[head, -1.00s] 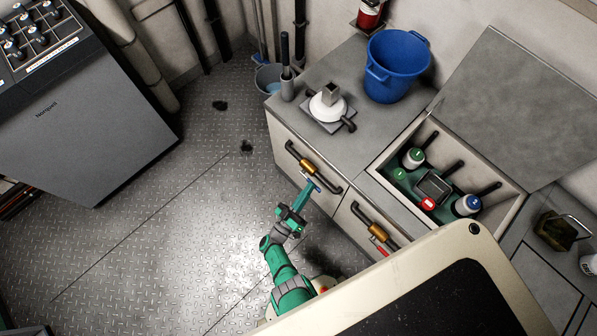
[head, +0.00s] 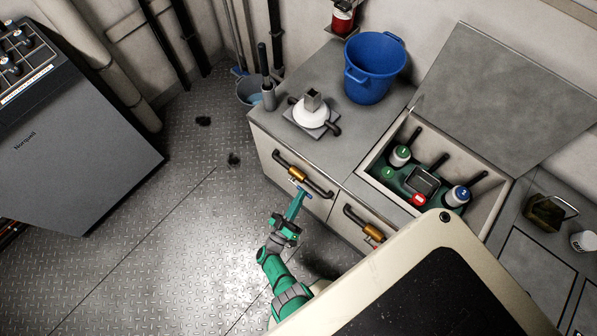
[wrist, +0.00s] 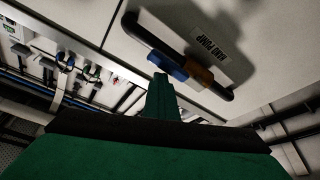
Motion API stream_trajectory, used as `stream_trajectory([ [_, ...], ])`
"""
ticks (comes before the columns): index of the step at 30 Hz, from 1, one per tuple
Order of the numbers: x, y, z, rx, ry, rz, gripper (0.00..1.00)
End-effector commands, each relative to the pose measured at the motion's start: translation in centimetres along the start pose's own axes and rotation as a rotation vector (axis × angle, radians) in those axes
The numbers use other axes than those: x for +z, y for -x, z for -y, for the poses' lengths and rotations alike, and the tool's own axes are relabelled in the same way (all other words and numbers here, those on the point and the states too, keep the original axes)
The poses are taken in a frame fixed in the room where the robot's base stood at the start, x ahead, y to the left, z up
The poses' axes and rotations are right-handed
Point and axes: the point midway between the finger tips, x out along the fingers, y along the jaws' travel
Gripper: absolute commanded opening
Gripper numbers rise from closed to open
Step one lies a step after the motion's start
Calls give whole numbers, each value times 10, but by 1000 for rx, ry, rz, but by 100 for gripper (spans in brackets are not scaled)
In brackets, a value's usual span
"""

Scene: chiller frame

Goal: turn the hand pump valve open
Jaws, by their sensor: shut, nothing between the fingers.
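The hand pump valve (head: 297,174) is a brass body on a black bent pipe (head: 318,187) on the pale cabinet front. The brass body (wrist: 199,73) shows in the wrist view below the HAND PUMP label (wrist: 211,44). Its blue lever (wrist: 167,65) sits beside the brass, close to the pipe; I cannot tell its exact angle. My green gripper (head: 298,199) is shut and empty, its tip at the blue lever. In the wrist view the fingertips (wrist: 160,80) appear just below the lever; whether they touch it is unclear.
A second brass valve (head: 373,232) sits on the cabinet to the right, partly hidden by my body. A blue bucket (head: 374,70) and a white fitting (head: 312,112) stand on the counter. An open bin (head: 375,168) holds bottles.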

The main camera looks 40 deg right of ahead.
Motion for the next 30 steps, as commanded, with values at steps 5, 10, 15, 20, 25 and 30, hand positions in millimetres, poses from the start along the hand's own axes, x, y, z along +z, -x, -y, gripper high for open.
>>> stream_trajectory([
  [5, 6, -1, -12, 1, 14, 28, 0],
  [10, -10, -4, -15, -1, 6, 12, 0],
  [15, -24, -6, -17, -4, -2, -1, 0],
  [20, -34, -1, -16, -8, -5, -10, 0],
  [25, -36, 21, -12, -7, -7, -11, 0],
  [30, -38, 47, -8, -6, -7, -11, 0],
])
